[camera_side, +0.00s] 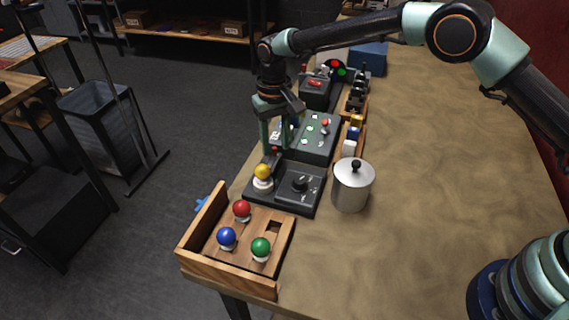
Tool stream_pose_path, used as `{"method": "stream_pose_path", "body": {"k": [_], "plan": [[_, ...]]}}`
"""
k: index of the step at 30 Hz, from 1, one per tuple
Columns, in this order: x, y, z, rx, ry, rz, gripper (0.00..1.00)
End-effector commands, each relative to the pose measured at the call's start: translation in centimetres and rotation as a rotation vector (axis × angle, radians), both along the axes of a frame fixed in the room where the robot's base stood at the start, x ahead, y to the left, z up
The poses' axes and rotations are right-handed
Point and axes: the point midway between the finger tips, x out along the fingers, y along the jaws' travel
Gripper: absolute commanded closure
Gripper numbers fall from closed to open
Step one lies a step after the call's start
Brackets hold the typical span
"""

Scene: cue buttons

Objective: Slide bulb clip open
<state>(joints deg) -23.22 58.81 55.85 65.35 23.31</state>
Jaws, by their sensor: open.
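A yellow bulb (263,171) with a white base stands at the left of a dark grey box (287,199). A black knob (300,183) is on the same box, to the right of the bulb. I cannot make out the bulb clip clearly; the area behind the bulb is partly hidden by my fingers. My gripper (274,150) points down, open, just behind and above the yellow bulb. I see nothing between its fingers, and I cannot tell whether a finger touches the box.
A wooden tray (230,279) holds red (241,208), blue (227,236) and green (261,247) bulbs. A metal canister (352,187) stands right of the box. A panel with lit green buttons (325,144) is behind. The table's right side is clear.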

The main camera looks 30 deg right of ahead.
Motion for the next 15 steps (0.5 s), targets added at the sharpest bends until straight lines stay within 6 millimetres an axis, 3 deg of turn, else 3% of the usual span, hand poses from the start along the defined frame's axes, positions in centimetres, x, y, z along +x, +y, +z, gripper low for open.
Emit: {"method": "stream_pose_path", "body": {"k": [5, 15], "plan": [[0.1, 0.1, 2.1, 0.002, -0.004, 0.001, 0.54], [0.1, 0.0, 8.9, 0.002, -0.005, -0.001, 0.54]]}}
